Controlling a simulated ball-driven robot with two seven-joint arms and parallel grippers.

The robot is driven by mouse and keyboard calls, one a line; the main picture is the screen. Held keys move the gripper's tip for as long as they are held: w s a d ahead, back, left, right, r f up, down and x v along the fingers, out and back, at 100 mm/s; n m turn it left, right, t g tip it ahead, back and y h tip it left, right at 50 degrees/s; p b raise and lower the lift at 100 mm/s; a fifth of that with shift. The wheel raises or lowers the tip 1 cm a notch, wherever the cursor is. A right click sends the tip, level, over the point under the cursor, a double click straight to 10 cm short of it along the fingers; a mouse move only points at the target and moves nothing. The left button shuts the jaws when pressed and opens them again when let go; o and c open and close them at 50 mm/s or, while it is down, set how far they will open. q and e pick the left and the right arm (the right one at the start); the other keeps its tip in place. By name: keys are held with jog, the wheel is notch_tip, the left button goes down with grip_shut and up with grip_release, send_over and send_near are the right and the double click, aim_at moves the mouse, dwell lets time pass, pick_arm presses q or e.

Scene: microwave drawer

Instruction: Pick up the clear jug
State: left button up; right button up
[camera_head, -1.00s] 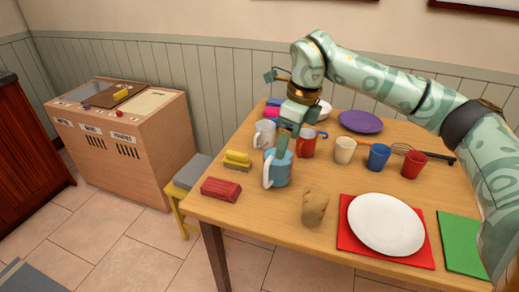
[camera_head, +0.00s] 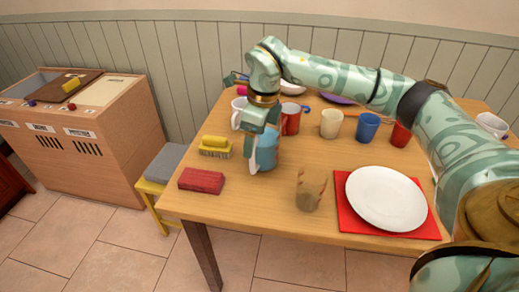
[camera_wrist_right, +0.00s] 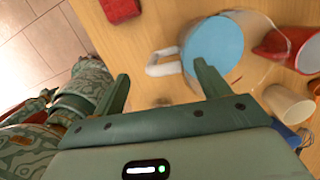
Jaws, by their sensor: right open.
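The clear jug (camera_head: 267,152) stands upright on the wooden table, with something blue in it and a pale handle at its left. In the right wrist view the jug (camera_wrist_right: 225,55) shows from above, with its handle (camera_wrist_right: 163,62) just beyond and between the open fingers. My right gripper (camera_head: 258,135) points down over the jug and hides part of it. In the wrist view the gripper (camera_wrist_right: 163,85) is open with nothing between its fingers. Whether a finger touches the jug, I cannot tell. My left gripper is not in view.
A red mug (camera_head: 291,120) stands close behind the jug, with a cream cup (camera_head: 331,123) and blue cup (camera_head: 367,127) to its right. A patterned glass (camera_head: 310,190) and white plate (camera_head: 386,198) are in front. A red block (camera_head: 201,180) lies at the left.

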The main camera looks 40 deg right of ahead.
aim_at(261, 146)
jog(key=f+b, duration=0.2)
jog(key=f, duration=0.3)
jog(key=shift+w+d+f+b, duration=0.15)
jog(key=shift+w+b, duration=0.25)
jog(key=shift+r, duration=0.25)
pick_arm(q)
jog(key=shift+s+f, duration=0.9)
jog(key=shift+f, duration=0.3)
pick_arm(e)
grip_shut()
jog(key=shift+r, duration=0.1)
